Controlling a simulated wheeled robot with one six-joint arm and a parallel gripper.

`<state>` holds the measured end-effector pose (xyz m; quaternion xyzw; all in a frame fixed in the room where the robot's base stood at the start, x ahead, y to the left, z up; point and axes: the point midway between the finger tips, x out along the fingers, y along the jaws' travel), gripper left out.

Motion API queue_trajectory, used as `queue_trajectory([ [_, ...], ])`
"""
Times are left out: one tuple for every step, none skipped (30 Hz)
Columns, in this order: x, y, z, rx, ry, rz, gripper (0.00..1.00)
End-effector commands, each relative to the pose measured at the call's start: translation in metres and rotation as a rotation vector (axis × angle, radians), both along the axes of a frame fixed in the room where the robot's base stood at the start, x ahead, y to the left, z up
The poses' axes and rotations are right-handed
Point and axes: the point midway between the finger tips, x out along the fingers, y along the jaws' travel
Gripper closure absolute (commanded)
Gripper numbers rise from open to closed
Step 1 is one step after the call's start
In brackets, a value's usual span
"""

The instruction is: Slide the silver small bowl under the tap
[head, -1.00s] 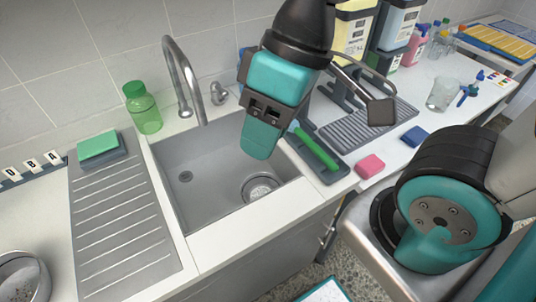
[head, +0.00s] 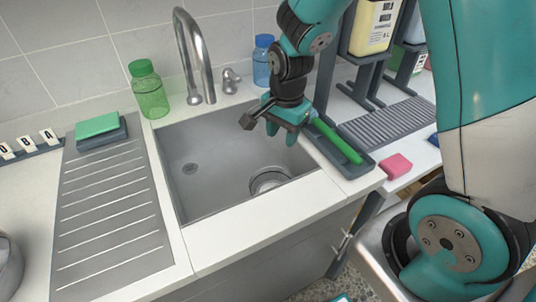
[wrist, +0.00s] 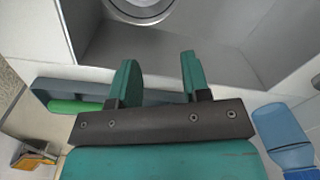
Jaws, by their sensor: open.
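The silver small bowl (head: 269,181) sits in the front right corner of the sink basin (head: 215,190). Part of its round rim (wrist: 140,12) shows at the top of the wrist view. The tap (head: 192,55) arches over the back left of the basin, with its spout left of and behind the bowl. My gripper (head: 281,134) is above the right side of the sink, pointing down, apart from the bowl. In the wrist view its two green fingers (wrist: 158,62) are spread with nothing between them.
A dark tray with a green brush (head: 337,142) lies right of the basin, near my gripper. A blue bottle (head: 262,62) and a green bottle (head: 148,92) stand behind the sink. A ribbed drainboard (head: 110,215) lies left. A grey bowl (head: 8,265) is at the left edge.

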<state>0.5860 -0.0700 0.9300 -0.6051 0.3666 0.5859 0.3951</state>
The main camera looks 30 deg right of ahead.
Motion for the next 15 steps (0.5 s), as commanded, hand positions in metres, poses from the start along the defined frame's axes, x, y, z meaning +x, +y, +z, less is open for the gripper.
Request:
queue_trajectory([
  [0.007, 0.005, -0.015, 0.005, 0.031, -0.122, 0.57],
  [0.010, 0.008, -0.023, 0.006, 0.046, -0.203, 0.57],
  [0.014, 0.011, -0.032, 0.007, 0.063, -0.302, 0.57],
  [0.017, 0.013, -0.039, 0.006, 0.075, -0.370, 0.57],
  [0.019, 0.015, -0.045, 0.004, 0.086, -0.431, 0.57],
  [0.021, 0.017, -0.052, 0.002, 0.098, -0.503, 0.57],
  [0.023, 0.019, -0.057, 0.001, 0.105, -0.548, 0.57],
  [0.024, 0.020, -0.061, -0.002, 0.112, -0.589, 0.57],
  [0.025, 0.021, -0.065, -0.004, 0.117, -0.632, 0.57],
  [0.026, 0.022, -0.067, -0.006, 0.122, -0.657, 0.57],
  [0.027, 0.023, -0.069, -0.007, 0.124, -0.678, 0.57],
  [0.027, 0.023, -0.071, -0.007, 0.126, -0.697, 0.57],
  [0.028, 0.023, -0.071, -0.008, 0.126, -0.706, 0.57],
  [0.028, 0.023, -0.072, -0.009, 0.127, -0.712, 0.57],
  [0.028, 0.024, -0.072, -0.009, 0.128, -0.716, 0.57],
])
